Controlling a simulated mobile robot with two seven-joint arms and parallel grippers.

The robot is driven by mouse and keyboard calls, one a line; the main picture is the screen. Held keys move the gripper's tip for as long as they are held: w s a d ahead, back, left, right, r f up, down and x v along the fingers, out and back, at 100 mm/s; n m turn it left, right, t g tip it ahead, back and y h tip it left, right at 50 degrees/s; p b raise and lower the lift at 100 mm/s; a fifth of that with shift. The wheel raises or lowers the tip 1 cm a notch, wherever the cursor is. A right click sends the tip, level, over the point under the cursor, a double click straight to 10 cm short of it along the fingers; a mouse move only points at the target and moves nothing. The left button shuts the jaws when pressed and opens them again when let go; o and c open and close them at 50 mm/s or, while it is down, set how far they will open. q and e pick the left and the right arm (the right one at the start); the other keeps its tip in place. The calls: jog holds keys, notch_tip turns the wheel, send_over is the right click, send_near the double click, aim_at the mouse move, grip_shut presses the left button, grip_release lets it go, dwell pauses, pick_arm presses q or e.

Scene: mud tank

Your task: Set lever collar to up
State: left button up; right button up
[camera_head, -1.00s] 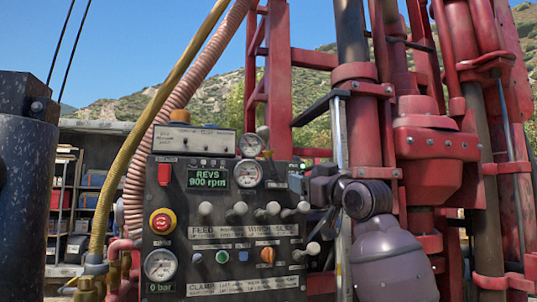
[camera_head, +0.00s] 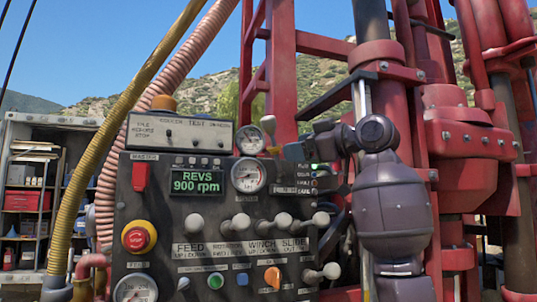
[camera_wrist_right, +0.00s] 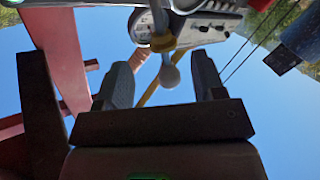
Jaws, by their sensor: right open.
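A lever with a pale grey knob (camera_head: 268,124) and a yellow-orange base stands upright at the top right of the control panel (camera_head: 130,215), beside the upper gauges. No label naming it as the collar lever can be read. My right gripper (camera_head: 295,152) is just right of this lever, pointing left, with its fingers partly hard to make out. In the right wrist view the gripper (camera_wrist_right: 161,65) is open. The lever knob (camera_wrist_right: 169,76) shows in the gap between the fingers, with neither finger seen touching it. My left gripper is not in view.
Several knobbed levers (camera_head: 236,222) line the panel below the REVS display (camera_head: 197,181). A red stop button (camera_head: 139,237) is at its left. Red rig columns (camera_head: 385,80) stand close behind my right arm. A yellow hose (camera_head: 90,150) runs at the left.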

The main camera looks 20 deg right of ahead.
aim_at(274, 146)
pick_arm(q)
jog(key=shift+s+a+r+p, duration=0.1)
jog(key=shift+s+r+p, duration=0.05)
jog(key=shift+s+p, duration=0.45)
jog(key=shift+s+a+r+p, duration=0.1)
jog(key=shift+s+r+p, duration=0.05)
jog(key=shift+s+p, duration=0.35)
pick_arm(e)
jog(key=shift+x, duration=3.5)
jog(key=shift+s+a+r, duration=0.1)
jog(key=shift+s+a, duration=0.05)
jog(key=shift+c, duration=0.2)
